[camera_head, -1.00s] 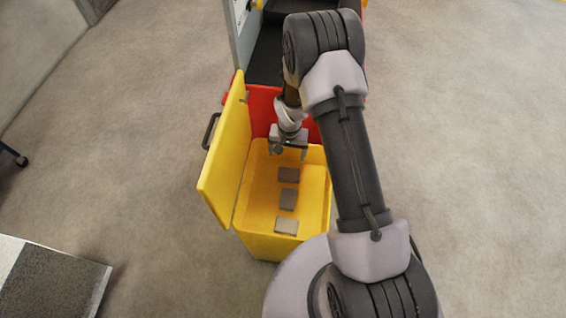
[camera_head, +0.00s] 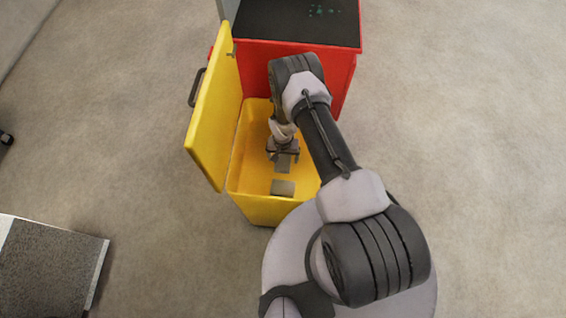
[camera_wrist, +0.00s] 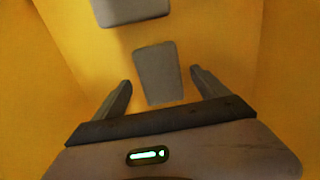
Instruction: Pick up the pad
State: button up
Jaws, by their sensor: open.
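Grey pads lie on the floor of a yellow bin (camera_head: 245,180). One flat grey pad (camera_wrist: 158,74) appears between my fingertips in the wrist view, and part of this pad (camera_head: 283,166) shows below my gripper in the head view. A second pad (camera_head: 283,188) lies nearer the bin's front wall; a grey pad (camera_wrist: 130,9) also shows at the top of the wrist view. My gripper (camera_head: 283,157) is open inside the bin, pointing down, with a finger to each side of the first pad. I cannot tell whether they touch it. The third pad seen earlier is hidden.
The bin's yellow lid (camera_head: 215,110) stands open on the left. A red cabinet (camera_head: 300,50) with a black top stands behind the bin. A grey-topped block (camera_head: 50,270) is at the lower left.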

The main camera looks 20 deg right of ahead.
aim_at(283, 160)
notch_tip(283, 160, down, 3)
jog(key=shift+r, duration=0.3)
jog(key=shift+c, duration=0.9)
jog(key=c, duration=1.4)
notch_tip(283, 160, up, 10)
jog(key=p, duration=0.3)
jog(key=shift+p, duration=0.35)
